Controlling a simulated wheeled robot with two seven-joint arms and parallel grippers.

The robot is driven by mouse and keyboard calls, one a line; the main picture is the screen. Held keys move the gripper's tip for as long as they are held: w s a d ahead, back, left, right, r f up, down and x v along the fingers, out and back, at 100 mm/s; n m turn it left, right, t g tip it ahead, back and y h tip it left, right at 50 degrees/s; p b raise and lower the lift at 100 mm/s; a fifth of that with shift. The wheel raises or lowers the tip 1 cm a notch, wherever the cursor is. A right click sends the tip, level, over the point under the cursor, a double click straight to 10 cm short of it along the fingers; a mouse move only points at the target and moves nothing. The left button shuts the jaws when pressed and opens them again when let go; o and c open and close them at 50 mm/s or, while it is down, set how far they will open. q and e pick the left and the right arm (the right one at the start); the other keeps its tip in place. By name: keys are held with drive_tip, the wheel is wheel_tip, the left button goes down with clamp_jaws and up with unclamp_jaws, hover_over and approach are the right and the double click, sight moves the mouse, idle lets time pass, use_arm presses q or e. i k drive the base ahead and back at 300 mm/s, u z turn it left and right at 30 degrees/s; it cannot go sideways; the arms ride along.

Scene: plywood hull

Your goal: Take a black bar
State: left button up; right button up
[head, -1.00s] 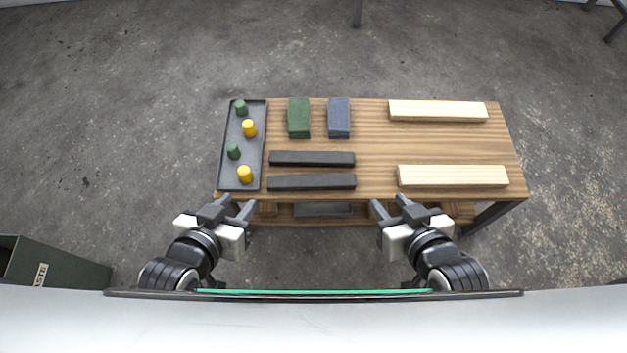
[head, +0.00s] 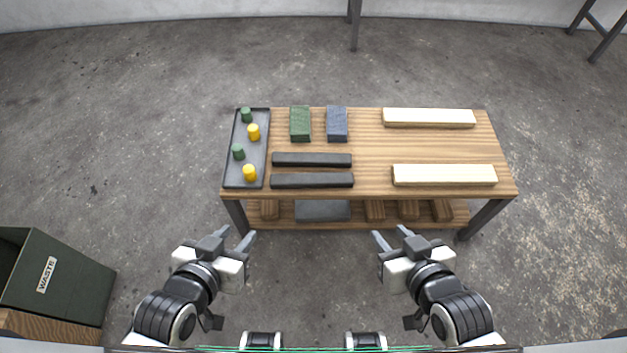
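Two black bars lie flat on the wooden table, one behind the other: the far black bar (head: 312,160) and the near black bar (head: 312,181). Both run left to right, between the tray and the pale wood bars. My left gripper (head: 235,238) is open and empty, in front of the table's left end and apart from it. My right gripper (head: 389,238) is open and empty, in front of the table right of the middle. Neither gripper touches a bar.
The table (head: 365,165) also holds a dark tray (head: 244,165) with green and yellow cylinders, a green block (head: 300,124), a blue block (head: 337,124) and pale wood bars (head: 444,175). A lower shelf (head: 360,223) carries more pieces. A waste bin (head: 60,285) stands at the left.

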sight(332, 179)
drive_tip(key=z, duration=2.85)
drive_tip(key=k, duration=1.35)
drive_tip(key=u, duration=2.15)
drive_tip(key=i, duration=0.5)
drive_tip(key=u, duration=0.05)
